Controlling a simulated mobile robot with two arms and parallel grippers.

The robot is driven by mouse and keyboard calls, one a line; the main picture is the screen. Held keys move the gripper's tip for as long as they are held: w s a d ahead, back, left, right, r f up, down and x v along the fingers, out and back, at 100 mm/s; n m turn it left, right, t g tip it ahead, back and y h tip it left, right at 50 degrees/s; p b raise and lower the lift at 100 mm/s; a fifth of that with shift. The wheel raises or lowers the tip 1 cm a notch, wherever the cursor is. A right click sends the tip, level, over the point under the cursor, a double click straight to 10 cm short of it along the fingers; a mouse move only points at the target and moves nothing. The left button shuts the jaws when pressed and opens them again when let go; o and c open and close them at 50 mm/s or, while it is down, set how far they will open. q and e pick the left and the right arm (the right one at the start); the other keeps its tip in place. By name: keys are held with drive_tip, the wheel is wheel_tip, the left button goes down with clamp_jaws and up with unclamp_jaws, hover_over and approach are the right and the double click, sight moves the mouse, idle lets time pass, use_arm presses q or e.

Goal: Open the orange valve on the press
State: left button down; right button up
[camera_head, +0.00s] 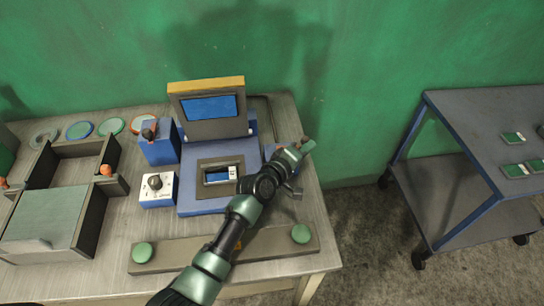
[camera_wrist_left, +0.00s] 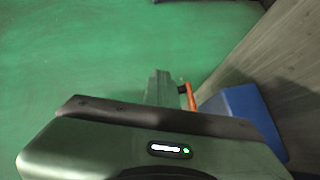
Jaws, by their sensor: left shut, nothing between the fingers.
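The press (camera_head: 196,163) is a blue base with a dark recess holding a small screen part, and a raised grey lid behind. The orange valve lever (camera_wrist_left: 191,97) shows in the left wrist view, beside a blue block (camera_wrist_left: 243,108). In the head view my arm and gripper mostly cover that spot at the press's right side. My left gripper (camera_head: 302,147) is shut and empty, at the right of the press. In the left wrist view its fingers (camera_wrist_left: 160,85) are just left of the lever; whether they touch it I cannot tell. My right gripper is not in view.
A bar with two green buttons (camera_head: 165,254) lies along the bench's front. A white-faced knob box (camera_head: 158,188) and a blue box (camera_head: 158,148) stand left of the press. Open bins (camera_head: 92,225) are farther left. A cart (camera_head: 462,105) stands right, across a floor gap.

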use_arm(q)
drive_tip(key=shift+w+d, duration=0.2)
drive_tip(key=shift+w, duration=0.4)
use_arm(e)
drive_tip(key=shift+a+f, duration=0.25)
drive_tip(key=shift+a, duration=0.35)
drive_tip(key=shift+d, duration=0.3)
use_arm(q)
drive_tip(key=v, duration=0.7)
drive_tip(key=shift+s+a+b, duration=0.25)
drive_tip(key=shift+s+b, duration=0.05)
drive_tip(key=shift+b, duration=0.1)
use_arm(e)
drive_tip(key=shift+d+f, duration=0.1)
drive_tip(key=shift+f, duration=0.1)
